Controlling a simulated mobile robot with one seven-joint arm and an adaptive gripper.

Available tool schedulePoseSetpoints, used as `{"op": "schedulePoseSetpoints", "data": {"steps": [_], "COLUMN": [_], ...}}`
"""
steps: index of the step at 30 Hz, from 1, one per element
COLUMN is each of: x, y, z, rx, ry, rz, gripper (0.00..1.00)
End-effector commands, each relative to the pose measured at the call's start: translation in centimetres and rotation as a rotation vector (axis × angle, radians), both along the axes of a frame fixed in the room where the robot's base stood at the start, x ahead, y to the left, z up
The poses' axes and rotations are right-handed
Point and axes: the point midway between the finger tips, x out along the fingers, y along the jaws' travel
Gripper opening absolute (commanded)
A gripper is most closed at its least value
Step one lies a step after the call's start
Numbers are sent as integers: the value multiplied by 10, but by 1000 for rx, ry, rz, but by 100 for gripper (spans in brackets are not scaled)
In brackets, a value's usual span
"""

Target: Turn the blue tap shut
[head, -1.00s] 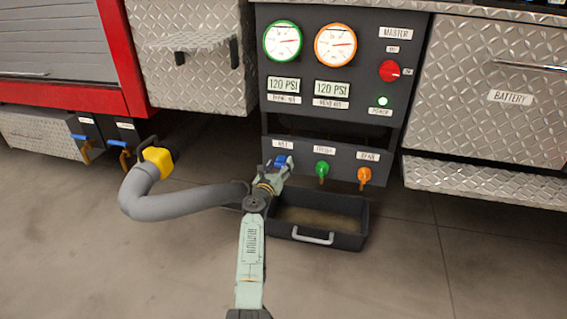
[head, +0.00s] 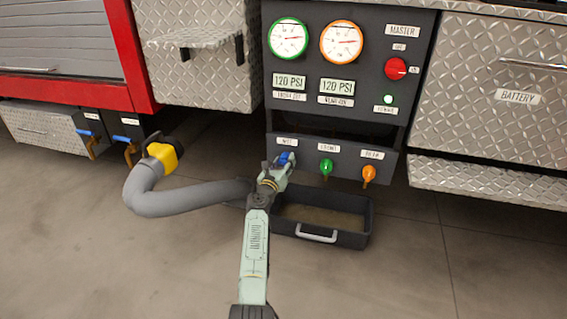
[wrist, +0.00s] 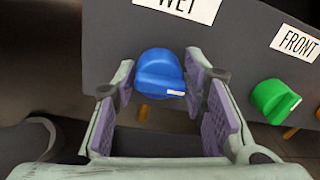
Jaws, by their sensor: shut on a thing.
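The blue tap (wrist: 160,74) sits under the WET label on the dark panel. It is a round knob with a raised grip, and its white mark points right in the wrist view. It also shows small in the head view (head: 285,158). My gripper (wrist: 163,85) has one purple-padded finger on each side of the knob and is shut on it. In the head view my gripper (head: 276,172) reaches the panel from below and partly covers the tap.
A green tap (wrist: 275,100) labelled FRONT is close to the right, with an orange tap (head: 369,174) beyond it. A dark tray (head: 345,239) with a handle lies below. A thick grey hose (head: 165,205) with a yellow end (head: 163,155) is at left.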

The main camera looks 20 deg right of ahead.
Motion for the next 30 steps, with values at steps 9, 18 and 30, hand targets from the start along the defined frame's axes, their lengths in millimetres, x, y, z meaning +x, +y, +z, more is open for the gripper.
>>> {"op": "schedulePoseSetpoints", "data": {"steps": [9, 18, 30], "x": [2, 2, 3], "y": [3, 4, 5], "z": [0, -1, -3], "rx": [-36, -195, -508], "ry": [25, 132, 344], "rz": [6, 8, 10], "gripper": [11, 11, 11]}}
